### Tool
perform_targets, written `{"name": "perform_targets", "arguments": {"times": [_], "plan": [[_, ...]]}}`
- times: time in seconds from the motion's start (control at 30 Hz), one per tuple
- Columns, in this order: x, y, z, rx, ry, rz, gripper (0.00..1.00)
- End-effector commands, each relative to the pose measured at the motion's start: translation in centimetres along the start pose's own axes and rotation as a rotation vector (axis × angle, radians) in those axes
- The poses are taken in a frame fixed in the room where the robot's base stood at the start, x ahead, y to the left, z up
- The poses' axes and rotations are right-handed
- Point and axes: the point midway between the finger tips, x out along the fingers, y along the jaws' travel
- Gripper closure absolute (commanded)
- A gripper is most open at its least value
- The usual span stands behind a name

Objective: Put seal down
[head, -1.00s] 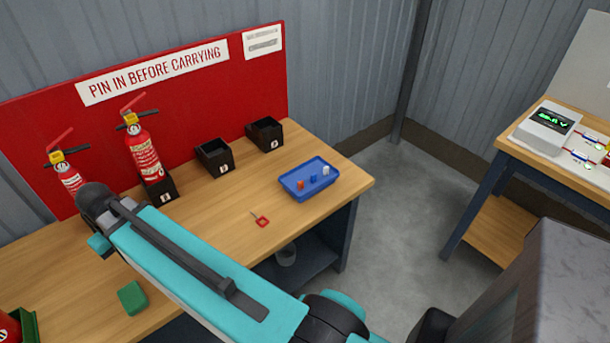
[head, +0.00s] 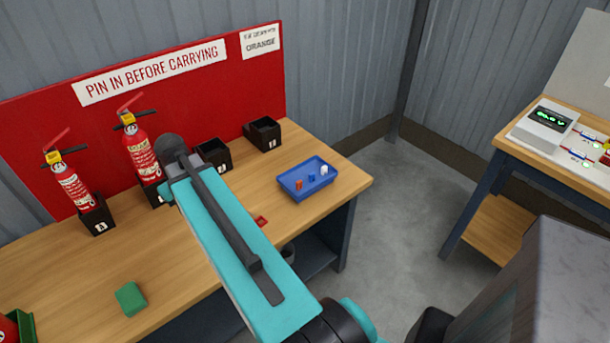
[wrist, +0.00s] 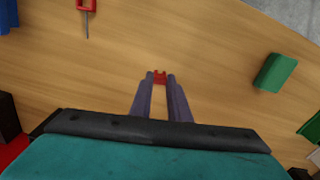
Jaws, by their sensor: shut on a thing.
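My gripper (wrist: 158,82) is shut on a small red piece (wrist: 158,75), which sits between its fingertips over the bench top; it looks like the seal. In the head view my arm hides the gripper and this piece. A gap to the wood beneath it is hard to judge. The wooden bench top (head: 190,255) shows bare wood around the fingertips in the wrist view. A blue tray (head: 290,196) at the bench's right end holds small orange (head: 299,185), blue (head: 311,178) and white (head: 324,170) pieces.
A red-handled pin (wrist: 86,5) lies on the bench between tray and gripper. A green block (head: 130,298) lies at the front. Two extinguishers (head: 141,155) (head: 73,187) and black boxes (head: 262,133) (head: 213,156) line the red backboard (head: 205,100).

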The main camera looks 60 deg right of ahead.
Motion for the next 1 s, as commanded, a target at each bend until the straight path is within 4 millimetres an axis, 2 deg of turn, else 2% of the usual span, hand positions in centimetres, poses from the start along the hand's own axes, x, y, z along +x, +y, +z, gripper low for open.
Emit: {"name": "perform_targets", "arguments": {"times": [0.03, 0.1, 0.37, 0.6, 0.8, 1.0], "plan": [[-0.1, 1.5, 0.3, 0.015, 0.000, 0.000, 1.00], [-0.3, 3.3, 0.9, 0.026, -0.001, 0.001, 1.00], [-0.8, 9.8, 3.3, 0.074, -0.006, 0.000, 1.00], [-1.3, 15.4, 6.2, 0.116, -0.008, 0.001, 1.00], [-1.8, 19.8, 9.1, 0.151, -0.010, 0.000, 1.00], [-2.1, 22.9, 11.6, 0.177, -0.013, -0.001, 1.00]]}}
